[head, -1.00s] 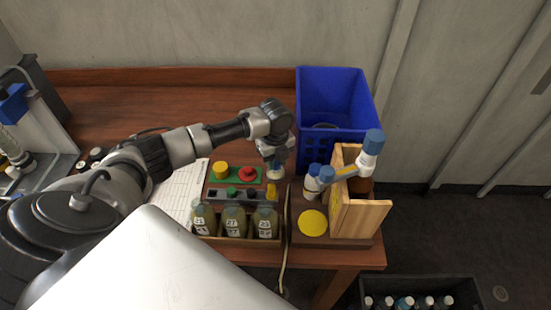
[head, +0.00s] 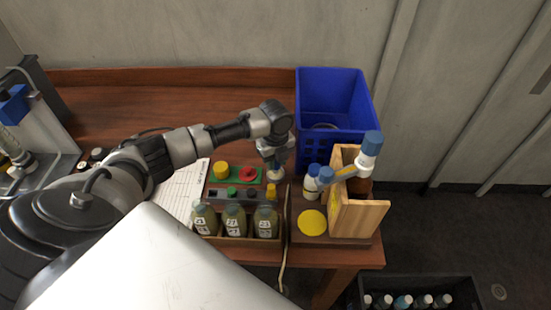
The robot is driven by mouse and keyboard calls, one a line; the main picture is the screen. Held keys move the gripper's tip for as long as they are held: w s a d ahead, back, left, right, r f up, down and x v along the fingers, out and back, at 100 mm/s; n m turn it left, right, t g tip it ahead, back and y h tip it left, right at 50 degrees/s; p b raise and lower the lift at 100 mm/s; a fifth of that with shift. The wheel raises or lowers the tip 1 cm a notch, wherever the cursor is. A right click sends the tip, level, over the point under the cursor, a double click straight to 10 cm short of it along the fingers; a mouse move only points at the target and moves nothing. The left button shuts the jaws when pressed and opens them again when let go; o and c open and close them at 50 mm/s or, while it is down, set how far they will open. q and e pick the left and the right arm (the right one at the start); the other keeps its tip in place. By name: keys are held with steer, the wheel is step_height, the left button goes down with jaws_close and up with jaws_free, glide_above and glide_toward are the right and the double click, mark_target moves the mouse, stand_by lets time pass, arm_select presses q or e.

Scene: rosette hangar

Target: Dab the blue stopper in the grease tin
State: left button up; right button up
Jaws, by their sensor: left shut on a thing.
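My left gripper (head: 274,160) points down at the back right end of the green board. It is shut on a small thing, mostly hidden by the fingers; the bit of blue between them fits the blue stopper. A small pale round thing (head: 275,174), perhaps the grease tin, shows right under the fingertips. I cannot tell whether the stopper touches it. My right gripper is not in view.
Yellow (head: 221,168) and red (head: 248,174) stoppers stand on the green board to the left. Several labelled bottles (head: 235,221) stand in front. A blue crate (head: 335,104), a wooden stand (head: 360,216) with a blue-ended lever and a yellow disc (head: 312,222) are to the right.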

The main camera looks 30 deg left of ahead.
arm_select(q)
steer(key=shift+f, duration=0.3)
stand_by(0.7)
steer(key=shift+p, duration=0.35)
stand_by(0.3)
steer(key=shift+f, duration=0.25)
stand_by(1.3)
steer(key=shift+r+p, duration=3.6)
steer(key=shift+r, duration=0.2)
